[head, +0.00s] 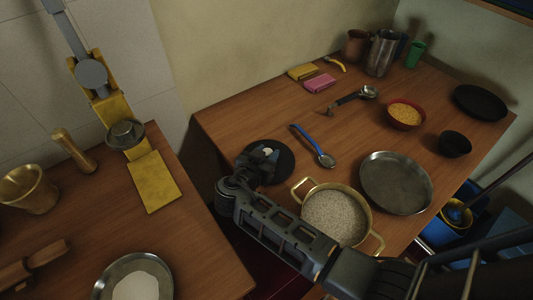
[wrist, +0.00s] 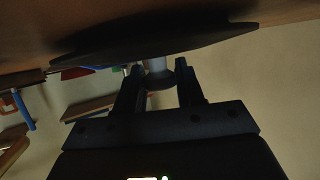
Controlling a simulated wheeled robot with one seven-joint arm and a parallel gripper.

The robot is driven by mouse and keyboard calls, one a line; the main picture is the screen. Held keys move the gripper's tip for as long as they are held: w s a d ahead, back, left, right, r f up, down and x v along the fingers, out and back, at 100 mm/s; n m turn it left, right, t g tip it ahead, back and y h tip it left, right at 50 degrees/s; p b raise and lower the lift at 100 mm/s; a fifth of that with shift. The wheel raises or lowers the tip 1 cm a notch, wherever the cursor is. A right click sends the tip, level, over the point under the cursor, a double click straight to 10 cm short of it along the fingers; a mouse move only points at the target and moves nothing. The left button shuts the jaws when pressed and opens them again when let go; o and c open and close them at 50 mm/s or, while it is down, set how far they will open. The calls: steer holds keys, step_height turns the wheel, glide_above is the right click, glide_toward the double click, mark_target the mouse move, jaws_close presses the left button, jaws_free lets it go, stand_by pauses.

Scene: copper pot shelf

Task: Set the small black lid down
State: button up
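The small black lid (head: 284,163) is a dark round disc over the left part of the right-hand wooden table, left of the blue-handled spoon. In the wrist view the lid (wrist: 150,42) spans the top, nearly edge-on, close to the wood surface. I cannot tell whether it touches the table. Its grey knob (wrist: 160,78) sits between the two fingers of my gripper (wrist: 160,76), which appear to close on both sides of it. In the head view my gripper (head: 262,158) is at the lid's middle and covers part of it.
A brass pot of grain (head: 335,216) stands close to the right of my arm, beside a steel pan (head: 396,183). The blue-handled spoon (head: 314,146) lies near the lid. A red bowl (head: 405,115) and a black bowl (head: 455,144) stand further right. Bare wood (head: 235,118) shows behind the lid.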

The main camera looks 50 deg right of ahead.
steer(key=o, duration=0.4)
steer(key=shift+c, duration=0.2)
steer(key=shift+r, duration=0.15)
steer(key=b+v, duration=0.1)
steer(key=v, duration=0.6)
steer(key=shift+s+a, duration=0.1)
steer(key=shift+a, duration=0.15)
